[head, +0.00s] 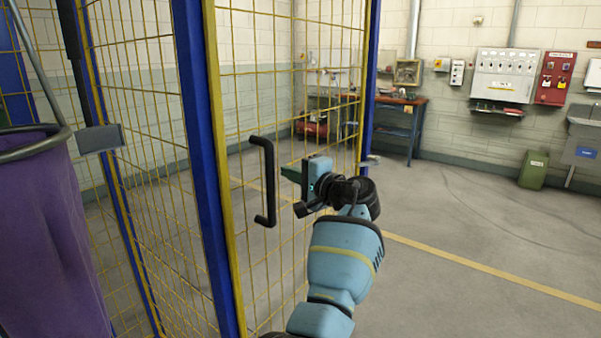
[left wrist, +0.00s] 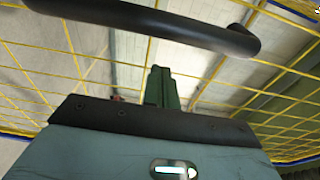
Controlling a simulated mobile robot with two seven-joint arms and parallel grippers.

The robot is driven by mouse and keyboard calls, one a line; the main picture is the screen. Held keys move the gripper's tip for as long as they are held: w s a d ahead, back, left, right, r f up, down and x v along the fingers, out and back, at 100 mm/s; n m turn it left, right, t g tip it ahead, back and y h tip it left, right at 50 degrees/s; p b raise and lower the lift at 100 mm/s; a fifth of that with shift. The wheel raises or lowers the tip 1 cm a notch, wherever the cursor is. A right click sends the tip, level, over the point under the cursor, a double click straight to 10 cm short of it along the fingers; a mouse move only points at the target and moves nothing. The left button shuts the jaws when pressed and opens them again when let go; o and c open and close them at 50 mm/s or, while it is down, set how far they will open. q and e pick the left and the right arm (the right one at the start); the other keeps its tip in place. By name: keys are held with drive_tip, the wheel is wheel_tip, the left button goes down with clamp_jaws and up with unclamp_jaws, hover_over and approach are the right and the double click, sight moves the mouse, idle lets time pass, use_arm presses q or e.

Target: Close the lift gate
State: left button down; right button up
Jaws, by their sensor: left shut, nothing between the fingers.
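The lift gate (head: 233,210) is a yellow wire-mesh panel with a yellow frame edge, beside a blue post (head: 200,130). I cannot tell how far it stands open. Its black bar handle (head: 265,180) stands out upright near the yellow edge. My left gripper (head: 288,173) is shut and empty, a little right of the handle at about mid-height, apart from it. In the left wrist view the handle (left wrist: 150,22) crosses the top, and the green fingers (left wrist: 160,88) are together below it, with mesh beyond. My right gripper is not in view.
A purple sling bag (head: 50,235) hangs from a rim at the left, near more mesh fencing. A workbench (head: 400,120), wall panels (head: 503,75) and a green bin (head: 533,169) stand far behind. The floor at right is clear.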

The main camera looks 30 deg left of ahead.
use_arm(q)
drive_tip(key=s+p, duration=0.1)
drive_tip(key=s, duration=0.2)
drive_tip(key=shift+s+d+r+p, duration=0.1)
drive_tip(key=shift+d+r+p, duration=0.1)
drive_tip(key=shift+r+p, duration=0.15)
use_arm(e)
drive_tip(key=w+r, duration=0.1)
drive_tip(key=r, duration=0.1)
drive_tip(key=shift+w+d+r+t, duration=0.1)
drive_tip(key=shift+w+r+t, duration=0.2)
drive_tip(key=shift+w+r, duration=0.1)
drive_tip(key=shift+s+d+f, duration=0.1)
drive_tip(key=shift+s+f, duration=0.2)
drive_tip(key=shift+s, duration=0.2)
use_arm(q)
drive_tip(key=shift+a, duration=0.1)
